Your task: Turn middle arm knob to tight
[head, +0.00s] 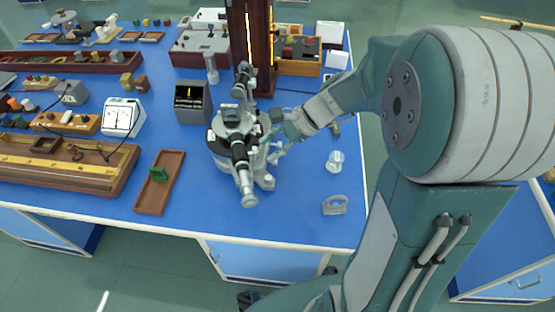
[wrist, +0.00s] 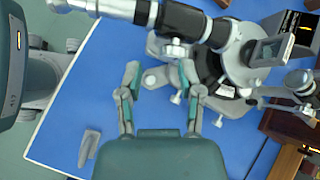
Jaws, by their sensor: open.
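The spectrometer (head: 228,124) stands on the blue bench, its telescope barrel (head: 243,178) pointing toward the front. In the wrist view the grey and black barrel (wrist: 170,18) crosses the top, and the round spectrometer body (wrist: 232,70) is at right. My gripper (head: 283,140) is at the right side of the instrument. In the wrist view my gripper (wrist: 160,75) has its two fingers spread with nothing held. A small pale knob (wrist: 176,97) shows near the right finger, and another pale knob (wrist: 219,121) lies farther right. I cannot tell which knob is the middle arm knob.
A dark screen box (head: 193,102) stands left of the spectrometer, with a dark wooden post (head: 250,45) behind. A small clear piece (head: 335,161) and a grey bracket (head: 335,205) are on the bench at right. A wooden tray (head: 160,185) lies left. The front-centre bench surface is clear.

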